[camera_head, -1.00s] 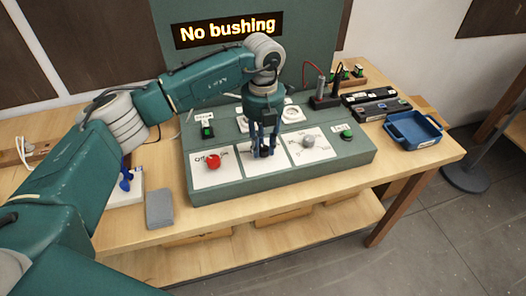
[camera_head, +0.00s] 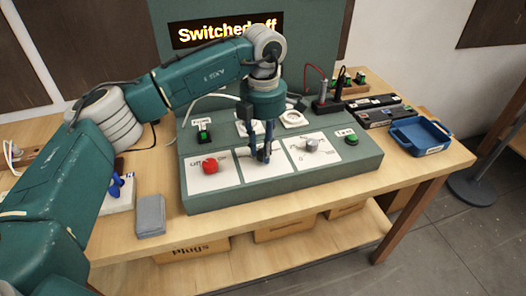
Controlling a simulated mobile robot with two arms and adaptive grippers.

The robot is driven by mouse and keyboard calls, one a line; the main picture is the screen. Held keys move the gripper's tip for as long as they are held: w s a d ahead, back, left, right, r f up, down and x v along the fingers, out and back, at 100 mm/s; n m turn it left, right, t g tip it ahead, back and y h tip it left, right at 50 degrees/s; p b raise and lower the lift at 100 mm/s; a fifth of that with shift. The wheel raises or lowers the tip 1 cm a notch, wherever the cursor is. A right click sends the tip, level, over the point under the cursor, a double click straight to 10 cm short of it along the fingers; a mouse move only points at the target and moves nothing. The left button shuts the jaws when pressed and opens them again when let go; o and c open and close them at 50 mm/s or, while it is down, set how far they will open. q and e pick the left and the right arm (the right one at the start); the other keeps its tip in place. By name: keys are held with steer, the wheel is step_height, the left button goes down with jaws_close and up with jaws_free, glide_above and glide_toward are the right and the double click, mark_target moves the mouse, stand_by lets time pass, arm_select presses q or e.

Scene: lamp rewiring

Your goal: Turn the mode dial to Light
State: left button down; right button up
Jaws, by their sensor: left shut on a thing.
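A green sloped console (camera_head: 345,172) stands on the wooden table, with three dials on white plates. My left gripper (camera_head: 263,153) comes down from above onto the middle plate (camera_head: 283,165) and is shut on the dark middle dial, which its fingers mostly hide. I cannot read that dial's pointer or its labels. A red knob (camera_head: 210,165) is on the left plate and a grey knob (camera_head: 312,145) on the right plate. The display (camera_head: 228,30) behind reads "Switched off", partly covered by my arm. My right gripper is not in view.
Green buttons sit at the console's left (camera_head: 203,134) and right (camera_head: 350,140). White round fittings (camera_head: 293,118) are behind the dials. A blue tray (camera_head: 418,135) stands at the right. A grey block (camera_head: 150,215) lies front left.

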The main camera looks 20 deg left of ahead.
arm_select(q)
steer(key=shift+w+r+m+b, duration=0.15)
steer(key=shift+m+b, duration=0.2)
steer(key=shift+m, duration=0.75)
steer(key=c, duration=1.4)
jaws_free()
steer(key=shift+r, duration=0.1)
step_height(320, 180, up, 12)
steer(key=shift+s+f, duration=0.2)
